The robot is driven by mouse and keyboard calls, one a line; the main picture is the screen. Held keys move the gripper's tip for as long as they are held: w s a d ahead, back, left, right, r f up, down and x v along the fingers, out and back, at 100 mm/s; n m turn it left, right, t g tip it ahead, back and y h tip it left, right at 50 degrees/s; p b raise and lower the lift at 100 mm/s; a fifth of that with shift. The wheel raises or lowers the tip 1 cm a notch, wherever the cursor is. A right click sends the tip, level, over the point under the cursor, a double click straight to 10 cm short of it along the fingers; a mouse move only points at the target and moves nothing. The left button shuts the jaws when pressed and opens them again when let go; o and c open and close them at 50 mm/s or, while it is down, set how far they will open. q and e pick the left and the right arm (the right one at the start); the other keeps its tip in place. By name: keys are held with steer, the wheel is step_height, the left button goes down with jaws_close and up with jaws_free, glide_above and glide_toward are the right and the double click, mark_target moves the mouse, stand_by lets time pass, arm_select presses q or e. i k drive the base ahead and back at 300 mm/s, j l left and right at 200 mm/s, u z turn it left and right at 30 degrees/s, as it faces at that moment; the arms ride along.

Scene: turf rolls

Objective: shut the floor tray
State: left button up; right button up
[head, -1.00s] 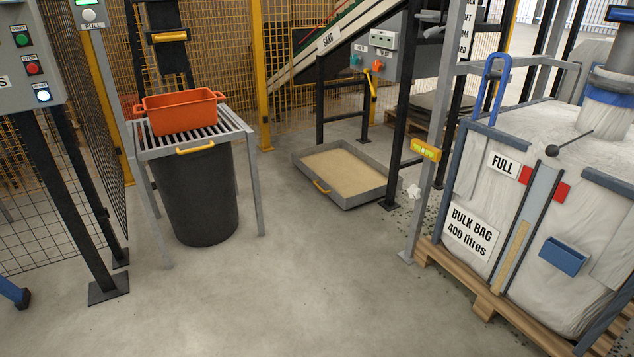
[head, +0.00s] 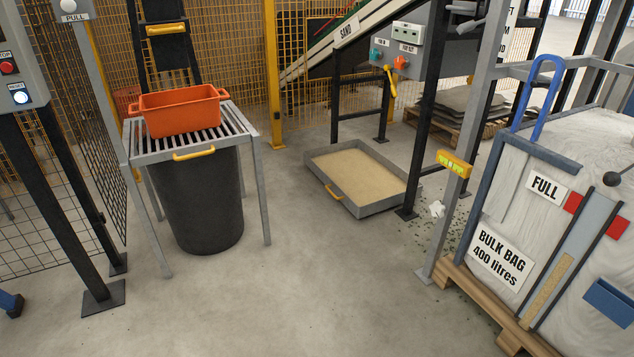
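The floor tray (head: 381,210) is a shallow grey metal tray filled with sand (head: 357,175). It lies on the concrete floor in the middle right of the head view, with a yellow handle (head: 334,193) on its near left side. It sticks out from below the black-legged sand conveyor frame (head: 337,95). No gripper shows clearly in the head view, and nothing is touching the tray's handle.
A grey slatted stand (head: 265,195) with an orange tub (head: 180,112) on it and a black bin (head: 203,205) below is left of the tray. A bulk bag (head: 490,205) on a wooden pallet (head: 452,280) stands right, behind a grey post.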

mark_target(365, 180)
steer(key=i+l+u, duration=0.25)
steer(key=i, duration=0.4)
steer(key=i+l+u, duration=0.2)
steer(key=i+l, duration=0.35)
steer(key=i, duration=0.05)
